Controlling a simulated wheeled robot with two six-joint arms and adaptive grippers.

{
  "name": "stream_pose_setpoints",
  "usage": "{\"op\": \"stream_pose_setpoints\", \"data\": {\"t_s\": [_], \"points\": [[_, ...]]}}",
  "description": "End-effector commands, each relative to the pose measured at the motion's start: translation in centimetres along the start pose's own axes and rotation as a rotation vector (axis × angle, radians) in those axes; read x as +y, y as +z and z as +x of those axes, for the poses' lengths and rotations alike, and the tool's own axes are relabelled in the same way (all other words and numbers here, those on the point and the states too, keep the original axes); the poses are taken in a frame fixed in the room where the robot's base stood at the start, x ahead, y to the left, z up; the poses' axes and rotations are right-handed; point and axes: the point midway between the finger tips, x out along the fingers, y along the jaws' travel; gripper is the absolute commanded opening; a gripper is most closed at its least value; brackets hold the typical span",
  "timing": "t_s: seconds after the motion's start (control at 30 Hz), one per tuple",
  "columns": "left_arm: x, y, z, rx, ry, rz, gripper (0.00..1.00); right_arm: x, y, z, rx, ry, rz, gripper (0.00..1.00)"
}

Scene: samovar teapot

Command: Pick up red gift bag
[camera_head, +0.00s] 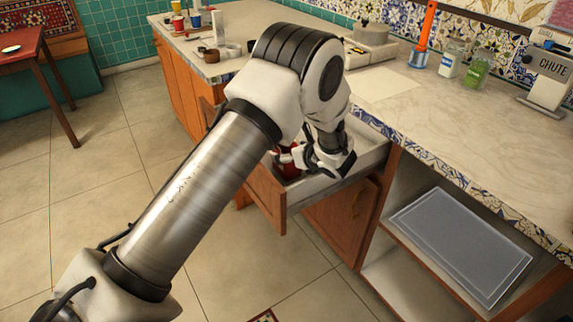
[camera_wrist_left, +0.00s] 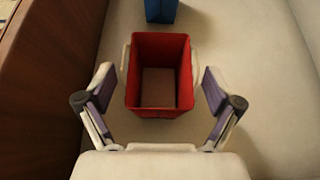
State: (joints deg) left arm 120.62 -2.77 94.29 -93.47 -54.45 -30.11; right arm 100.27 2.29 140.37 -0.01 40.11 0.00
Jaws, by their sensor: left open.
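The red gift bag (camera_wrist_left: 159,106) stands open-topped in the drawer, seen from above in the left wrist view, with pale handles at its sides. In the head view a part of the red bag (camera_head: 289,162) shows beside the gripper; the rest is hidden behind my arm. My left gripper (camera_wrist_left: 159,100) is open above the bag, one finger on each side of it. In the head view the left gripper (camera_head: 331,170) is down inside the open drawer (camera_head: 268,200). My right gripper does not show.
A blue item (camera_wrist_left: 161,10) lies in the drawer beyond the bag. The drawer's wooden front (camera_wrist_left: 45,60) is close on the left in the wrist view.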

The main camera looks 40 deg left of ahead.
Motion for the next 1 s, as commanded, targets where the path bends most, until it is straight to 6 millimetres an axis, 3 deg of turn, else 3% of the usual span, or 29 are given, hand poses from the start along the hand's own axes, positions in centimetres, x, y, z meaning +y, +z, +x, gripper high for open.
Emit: {"op": "stream_pose_setpoints", "data": {"t_s": [0.17, 0.3, 0.33, 0.73, 1.0], "points": [[0.0, 0.0, 0.0, 0.0, -0.001, 0.0, 0.88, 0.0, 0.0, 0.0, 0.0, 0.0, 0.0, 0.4], [0.0, 0.0, -0.1, 0.0, 0.0, 0.0, 0.39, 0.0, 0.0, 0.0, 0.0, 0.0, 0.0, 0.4], [0.0, 0.0, -0.1, 0.0, 0.0, 0.0, 0.36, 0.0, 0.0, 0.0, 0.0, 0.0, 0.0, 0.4], [0.0, 0.7, -0.4, 0.0, 0.0, 0.0, 0.37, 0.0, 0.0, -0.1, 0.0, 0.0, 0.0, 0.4], [-0.1, 6.1, -3.4, -0.002, -0.002, -0.003, 0.37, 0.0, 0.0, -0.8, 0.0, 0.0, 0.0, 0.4]]}}
